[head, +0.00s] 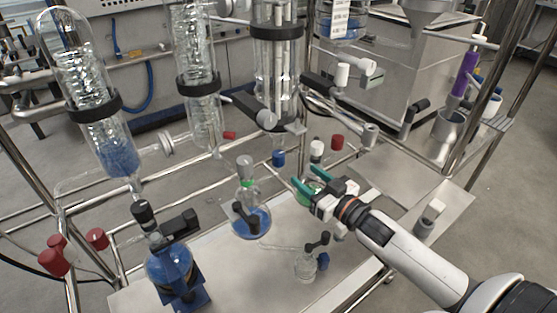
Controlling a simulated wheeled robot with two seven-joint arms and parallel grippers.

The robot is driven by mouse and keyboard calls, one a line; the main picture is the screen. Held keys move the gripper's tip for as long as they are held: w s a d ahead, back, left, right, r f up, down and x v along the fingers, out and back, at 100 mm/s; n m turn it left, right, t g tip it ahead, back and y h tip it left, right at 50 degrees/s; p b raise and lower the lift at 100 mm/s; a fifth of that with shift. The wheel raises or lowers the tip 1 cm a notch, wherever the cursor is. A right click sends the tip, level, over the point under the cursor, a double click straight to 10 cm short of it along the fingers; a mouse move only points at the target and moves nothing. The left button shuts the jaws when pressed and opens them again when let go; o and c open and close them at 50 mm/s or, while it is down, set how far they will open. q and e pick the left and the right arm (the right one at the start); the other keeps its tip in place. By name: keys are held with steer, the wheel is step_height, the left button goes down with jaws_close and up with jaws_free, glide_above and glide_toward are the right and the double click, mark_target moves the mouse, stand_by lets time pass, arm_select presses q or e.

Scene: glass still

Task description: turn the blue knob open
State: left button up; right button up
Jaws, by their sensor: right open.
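A small blue knob (278,157) shows below the middle glass column. My right gripper (307,181) reaches in from the lower right. My left gripper is not in view.
Glass columns (201,110) and metal rods crowd the back. A flask with blue liquid (251,222) stands left of my gripper, and a blue-filled round flask (168,264) stands front left. Red knobs (338,142) stick out nearby. The metal tray (240,285) has bare room in front.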

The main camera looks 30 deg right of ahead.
mark_target(278, 153)
steer(key=x, duration=1.2)
steer(key=c, duration=1)
steer(key=shift+d+r+n+y+p, duration=0.1)
steer(key=shift+r+n+y+p, duration=0.15)
steer(key=shift+n+y+p, duration=0.6)
steer(key=shift+f+n+g+y, duration=0.1)
steer(key=shift+n+g+y, duration=0.15)
steer(key=shift+g+y, duration=0.35)
steer(key=shift+f+n+y, duration=0.15)
steer(key=shift+n+y, duration=0.25)
steer(key=shift+y, duration=0.35)
